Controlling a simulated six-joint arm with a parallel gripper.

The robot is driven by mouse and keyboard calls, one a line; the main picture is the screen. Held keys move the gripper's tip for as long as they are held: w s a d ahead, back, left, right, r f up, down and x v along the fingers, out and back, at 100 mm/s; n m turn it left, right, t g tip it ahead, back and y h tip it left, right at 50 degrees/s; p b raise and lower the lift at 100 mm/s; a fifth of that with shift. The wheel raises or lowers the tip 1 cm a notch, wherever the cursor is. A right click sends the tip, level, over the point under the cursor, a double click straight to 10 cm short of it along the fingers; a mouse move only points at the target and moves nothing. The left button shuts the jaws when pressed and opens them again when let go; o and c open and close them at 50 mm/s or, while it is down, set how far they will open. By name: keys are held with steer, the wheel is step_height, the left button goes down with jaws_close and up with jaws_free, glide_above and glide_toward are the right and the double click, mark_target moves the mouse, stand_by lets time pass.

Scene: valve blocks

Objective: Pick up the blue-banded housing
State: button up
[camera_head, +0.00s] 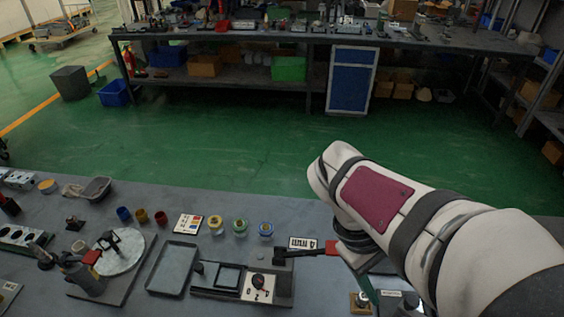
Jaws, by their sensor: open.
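The blue-banded housing (266,229) is a small round part with a yellowish top. It stands upright on the grey bench at the right end of a row of three similar housings. My gripper (281,253) reaches in from the right, with a dark finger part and a red section near the wrist. Its tip appears just in front of and slightly right of the blue-banded housing, with nothing seen in its grip. The jaw gap is hard to make out from this angle. I cannot tell the exact height of the gripper above the bench.
A green-banded housing (240,227) and a red-banded one (215,224) stand to the left. A label card (302,243) lies to the right. A grey tray (173,269) and a fixture plate (231,279) lie in front. Small coloured cups (142,216) stand farther left.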

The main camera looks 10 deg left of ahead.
steer(key=w+a+n+t+h, duration=0.3)
steer(key=w+a+n, duration=0.1)
steer(key=w+n, duration=0.4)
steer(key=w+a+n+t+h, duration=0.2)
steer(key=w+a+n, duration=0.3)
steer(key=w, duration=0.5)
steer(key=w+a+f+n+t, duration=0.4)
steer(key=a+f+n, duration=0.15)
steer(key=a, duration=0.35)
steer(key=s+a+f+n, duration=0.1)
steer(key=s+a+f, duration=0.1)
steer(key=a+f, duration=0.2)
steer(key=s+a+f+n+t+y, duration=0.1)
steer(key=a+f, duration=0.3)
steer(key=s+a+f+n+t+y, duration=0.1)
steer(key=s+a+f, duration=0.1)
steer(key=a+f, duration=0.2)
steer(key=shift+s+a+f, duration=0.15)
steer(key=shift+s+f, duration=0.2)
steer(key=shift+f, duration=0.25)
glide_toward(274, 225)
steer(key=d, duration=0.1)
steer(key=w+d, duration=0.1)
steer(key=shift+w+d+r, duration=0.25)
steer(key=shift+w+d, duration=0.1)
steer(key=x, duration=0.5)
steer(key=shift+w+d+f, duration=0.1)
steer(key=shift+w+d, duration=0.05)
jaws_close()
